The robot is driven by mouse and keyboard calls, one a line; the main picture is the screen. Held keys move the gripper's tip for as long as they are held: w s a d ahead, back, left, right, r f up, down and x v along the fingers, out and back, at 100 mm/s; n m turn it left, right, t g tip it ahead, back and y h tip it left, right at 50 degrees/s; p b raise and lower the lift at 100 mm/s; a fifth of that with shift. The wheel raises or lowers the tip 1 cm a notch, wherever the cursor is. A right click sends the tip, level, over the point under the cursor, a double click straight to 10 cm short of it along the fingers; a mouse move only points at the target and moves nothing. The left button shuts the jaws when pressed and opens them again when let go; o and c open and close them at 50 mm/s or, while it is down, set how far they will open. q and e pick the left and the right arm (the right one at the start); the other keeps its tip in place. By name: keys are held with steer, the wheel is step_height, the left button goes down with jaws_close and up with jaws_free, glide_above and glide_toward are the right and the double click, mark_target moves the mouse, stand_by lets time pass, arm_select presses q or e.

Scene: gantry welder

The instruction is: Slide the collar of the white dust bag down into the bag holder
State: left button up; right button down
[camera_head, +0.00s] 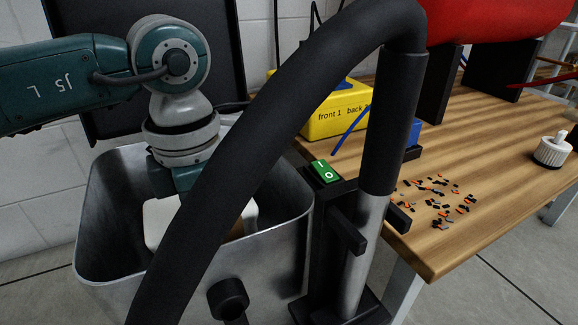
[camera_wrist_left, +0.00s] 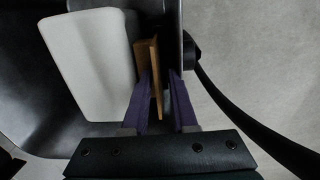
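The white dust bag (camera_head: 160,222) sits inside a grey metal canister, partly hidden by the black hose in the head view. In the left wrist view the bag (camera_wrist_left: 92,62) stands at the left. Its brown collar (camera_wrist_left: 154,65) is a thin upright plate beside the bag, near the canister wall. A brown patch of it (camera_head: 236,230) also shows in the head view. My left gripper (camera_wrist_left: 160,72) reaches down into the canister; its purple fingers stand apart on either side of the collar, with a gap visible at the right finger. I cannot make out the bag holder. My right gripper is out of view.
The canister (camera_head: 291,235) has high walls around my left gripper. A thick black hose (camera_head: 270,130) arches in front of it. A post with a green switch (camera_head: 325,171) stands at its right. A wooden table (camera_head: 480,200) holds a yellow box (camera_head: 335,115) and scattered small bits (camera_head: 440,195).

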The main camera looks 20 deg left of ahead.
arm_select(q)
steer(key=shift+o, duration=0.5)
